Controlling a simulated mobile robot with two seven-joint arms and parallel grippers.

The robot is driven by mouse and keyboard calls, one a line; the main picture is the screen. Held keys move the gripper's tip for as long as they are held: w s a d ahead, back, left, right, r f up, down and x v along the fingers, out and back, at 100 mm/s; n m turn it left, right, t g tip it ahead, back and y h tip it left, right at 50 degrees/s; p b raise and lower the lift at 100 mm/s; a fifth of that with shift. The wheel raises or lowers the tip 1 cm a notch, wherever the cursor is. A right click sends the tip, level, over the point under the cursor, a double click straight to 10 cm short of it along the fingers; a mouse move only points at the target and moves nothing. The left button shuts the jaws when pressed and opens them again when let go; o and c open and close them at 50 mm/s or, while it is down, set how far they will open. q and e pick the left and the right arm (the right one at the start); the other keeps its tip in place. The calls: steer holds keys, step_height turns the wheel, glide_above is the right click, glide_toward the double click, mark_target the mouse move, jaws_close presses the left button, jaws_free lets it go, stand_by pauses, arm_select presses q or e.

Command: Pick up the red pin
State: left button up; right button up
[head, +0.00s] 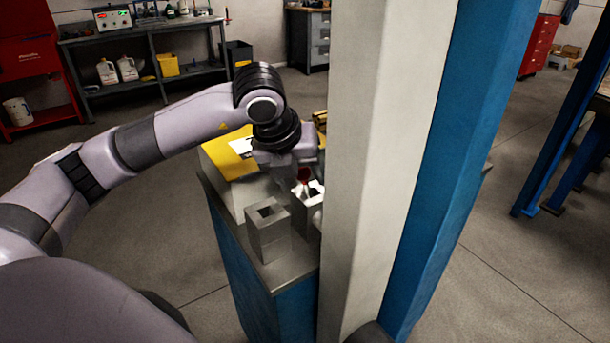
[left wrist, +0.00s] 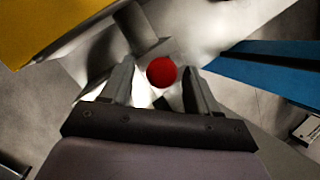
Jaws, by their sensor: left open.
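The red pin (head: 304,174) shows in the head view as a small dark red piece at the grey square block (head: 304,213) on the blue-sided stand. In the left wrist view the round red top of the pin (left wrist: 161,72) lies between the fingers. My left gripper (head: 301,180) is over that block, with its fingers open on either side of the pin and a gap to each in the wrist view (left wrist: 159,68). The pin's lower part is hidden. My right gripper is not in view.
A second grey block with a square hole (head: 267,230) stands at the front left of the stand (head: 279,275). A yellow-topped box (head: 229,157) is behind. A tall white and blue post (head: 385,170) rises close on the right and hides part of the stand.

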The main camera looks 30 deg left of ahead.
arm_select(q)
steer(key=shift+w+f, duration=0.2)
steer(key=shift+f, duration=0.15)
steer(key=c, duration=1.1)
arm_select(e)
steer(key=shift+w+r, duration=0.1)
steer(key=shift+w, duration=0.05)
arm_select(q)
steer(key=shift+r, duration=0.15)
